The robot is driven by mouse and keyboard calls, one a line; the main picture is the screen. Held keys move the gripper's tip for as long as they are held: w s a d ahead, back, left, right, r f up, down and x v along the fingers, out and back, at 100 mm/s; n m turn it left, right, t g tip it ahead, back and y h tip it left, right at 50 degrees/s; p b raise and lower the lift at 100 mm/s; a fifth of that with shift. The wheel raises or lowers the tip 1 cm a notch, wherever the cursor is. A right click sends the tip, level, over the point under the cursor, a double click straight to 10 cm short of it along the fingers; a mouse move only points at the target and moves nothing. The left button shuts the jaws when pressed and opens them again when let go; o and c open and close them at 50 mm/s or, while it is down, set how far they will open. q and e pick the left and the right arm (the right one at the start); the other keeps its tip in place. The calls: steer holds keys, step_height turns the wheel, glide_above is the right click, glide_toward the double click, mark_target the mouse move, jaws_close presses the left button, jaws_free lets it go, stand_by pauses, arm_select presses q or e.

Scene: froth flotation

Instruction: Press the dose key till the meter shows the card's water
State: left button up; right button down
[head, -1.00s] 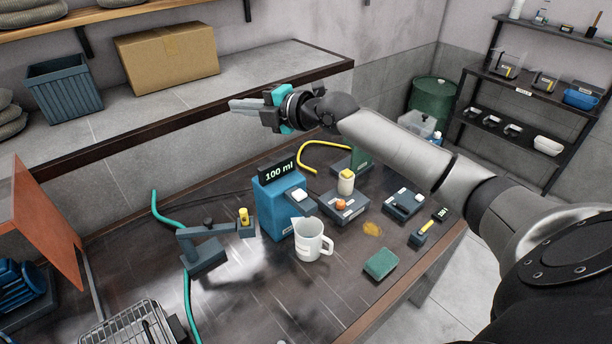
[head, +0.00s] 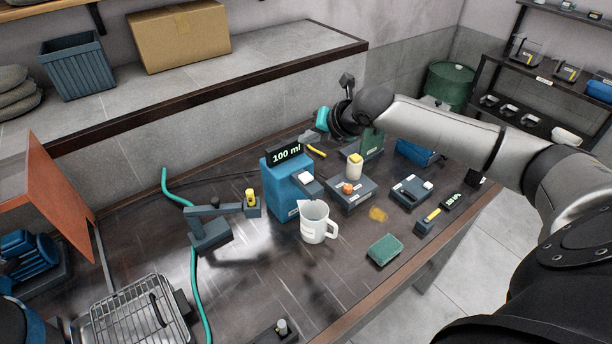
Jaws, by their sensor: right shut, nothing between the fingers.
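The blue doser (head: 283,190) stands mid-table. Its black meter (head: 286,154) reads 100 ml in lit digits. A pale key (head: 307,178), which looks like the dose key, sticks out on its right side. A white jug (head: 315,222) with its handle to the right stands just in front, below the key. My right gripper (head: 308,137) is shut and empty, behind and above the doser, apart from the key. No card with a readable water amount shows. My left gripper is not in view.
A dark block with a white bottle (head: 355,167) and an orange knob stands right of the doser. A grey clamp-like stand (head: 211,232) is left of it. The back ledge (head: 230,75) borders the table.

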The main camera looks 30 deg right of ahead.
steer(key=b, duration=0.7)
glide_above(308, 179)
steer(key=shift+s+f, duration=0.1)
steer(key=shift+f, duration=2.95)
steer(key=shift+f+b, duration=0.3)
steer(key=shift+f, duration=0.1)
steer(key=shift+f+b, duration=0.3)
steer(key=shift+f, duration=0.6)
steer(key=shift+f, duration=0.15)
steer(key=shift+f, duration=0.3)
